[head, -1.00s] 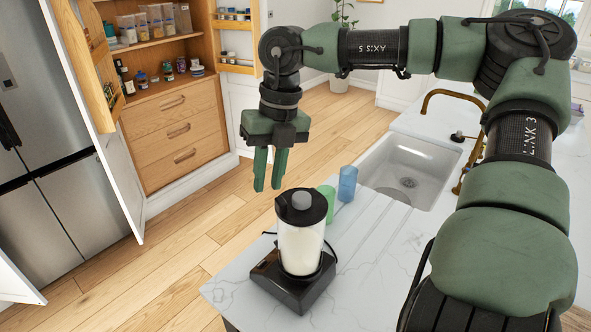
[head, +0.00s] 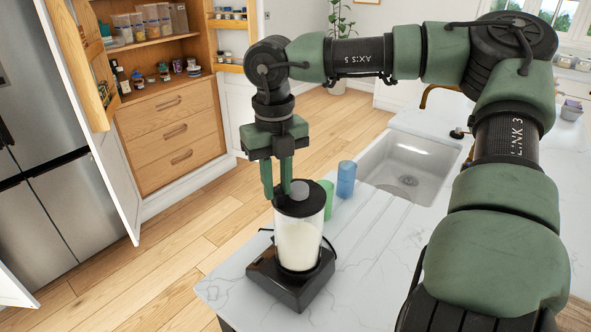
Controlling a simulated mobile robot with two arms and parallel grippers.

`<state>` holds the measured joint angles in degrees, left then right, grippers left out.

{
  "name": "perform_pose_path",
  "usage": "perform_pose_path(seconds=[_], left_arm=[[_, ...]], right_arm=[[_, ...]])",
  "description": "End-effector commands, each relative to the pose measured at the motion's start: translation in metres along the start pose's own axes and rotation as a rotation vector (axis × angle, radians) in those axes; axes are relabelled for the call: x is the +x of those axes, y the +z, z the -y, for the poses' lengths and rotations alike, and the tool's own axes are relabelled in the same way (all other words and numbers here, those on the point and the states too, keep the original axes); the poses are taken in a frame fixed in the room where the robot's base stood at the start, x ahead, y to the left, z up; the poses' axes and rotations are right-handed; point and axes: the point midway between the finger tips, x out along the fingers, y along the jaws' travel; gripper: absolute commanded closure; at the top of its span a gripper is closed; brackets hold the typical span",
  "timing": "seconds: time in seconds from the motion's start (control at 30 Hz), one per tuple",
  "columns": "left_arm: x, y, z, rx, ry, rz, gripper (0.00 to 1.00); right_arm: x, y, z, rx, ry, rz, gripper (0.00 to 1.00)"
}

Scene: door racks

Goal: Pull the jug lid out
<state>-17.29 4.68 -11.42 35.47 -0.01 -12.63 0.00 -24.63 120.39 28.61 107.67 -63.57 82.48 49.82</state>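The jug (head: 299,243) is a clear blender jar with white contents, upright on a black base (head: 291,279) on the counter. Its black jug lid (head: 312,203) sits on top, with a round grey knob (head: 299,190) in the middle. My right gripper (head: 277,193) points down at the lid's left, far edge. Its two green fingers are apart with nothing between them. The nearer finger is close beside the knob; I cannot tell whether it touches. My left gripper is not in view.
A green cup (head: 327,199) and a blue cup (head: 346,180) stand just behind the jug on the marble counter (head: 365,262). A sink (head: 408,164) lies behind right. An open pantry with wooden drawers (head: 171,130) stands at the left, across open floor.

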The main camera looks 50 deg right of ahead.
Motion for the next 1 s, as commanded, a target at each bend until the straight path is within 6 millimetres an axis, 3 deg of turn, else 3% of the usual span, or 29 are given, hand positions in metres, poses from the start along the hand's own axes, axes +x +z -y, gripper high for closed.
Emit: perform_pose_path(seconds=[0.27, 0.33, 0.37, 0.63, 1.0], left_arm=[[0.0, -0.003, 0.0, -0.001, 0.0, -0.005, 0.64], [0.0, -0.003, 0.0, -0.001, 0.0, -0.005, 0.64], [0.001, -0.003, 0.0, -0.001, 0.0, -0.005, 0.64], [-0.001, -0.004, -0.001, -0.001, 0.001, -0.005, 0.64], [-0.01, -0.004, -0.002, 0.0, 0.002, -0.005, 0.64]], right_arm=[[0.002, 0.0, 0.0, 0.0, 0.001, 0.0, 0.78], [0.002, 0.0, 0.0, 0.0, 0.0, 0.0, 0.98], [0.002, 0.0, 0.0, 0.0, 0.0, 0.0, 1.0], [-0.001, 0.0, 0.0, 0.0, 0.0, 0.001, 1.0], [-0.02, 0.0, 0.0, 0.002, 0.0, 0.0, 1.0]])
